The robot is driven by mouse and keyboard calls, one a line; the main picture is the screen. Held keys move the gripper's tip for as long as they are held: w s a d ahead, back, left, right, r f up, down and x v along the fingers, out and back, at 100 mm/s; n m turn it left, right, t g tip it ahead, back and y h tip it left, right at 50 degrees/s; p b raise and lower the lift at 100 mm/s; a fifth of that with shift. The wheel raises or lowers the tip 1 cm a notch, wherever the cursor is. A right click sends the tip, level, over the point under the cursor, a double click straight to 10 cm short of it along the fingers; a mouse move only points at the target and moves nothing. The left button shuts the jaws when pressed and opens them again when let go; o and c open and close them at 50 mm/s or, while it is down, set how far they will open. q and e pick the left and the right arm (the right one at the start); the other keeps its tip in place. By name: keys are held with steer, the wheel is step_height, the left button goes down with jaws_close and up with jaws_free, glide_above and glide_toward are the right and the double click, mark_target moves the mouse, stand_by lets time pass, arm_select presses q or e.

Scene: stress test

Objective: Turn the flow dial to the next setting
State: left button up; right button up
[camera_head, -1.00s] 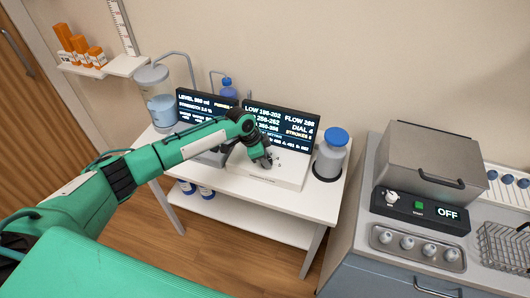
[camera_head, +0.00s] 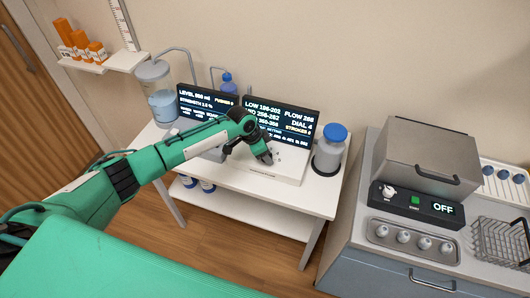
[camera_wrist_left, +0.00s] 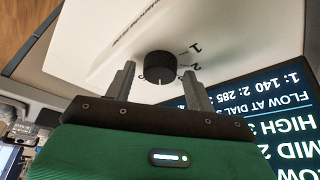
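The flow dial (camera_wrist_left: 160,66) is a round black knob on a white panel, with the marks 1 and 2 beside it. In the wrist view my left gripper (camera_wrist_left: 158,74) is open, one finger on each side of the dial, with gaps between. In the head view my left gripper (camera_head: 263,157) is low over the white dial box (camera_head: 275,176) and hides the dial. A dark display (camera_head: 283,121) behind the box shows flow ranges, a flow reading and "DIAL 4"; its smaller digits are hard to read. My right gripper is not in view.
A second display (camera_head: 207,103) and a clear tank (camera_head: 158,92) stand left on the white table (camera_head: 318,202). A grey bottle with a blue cap (camera_head: 331,149) stands just right of the box. A metal unit reading OFF (camera_head: 443,210) is farther right.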

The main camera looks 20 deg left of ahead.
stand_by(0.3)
arm_select(q)
steer(key=b+v, duration=0.3)
steer(key=v, duration=1)
steer(key=shift+r, duration=0.4)
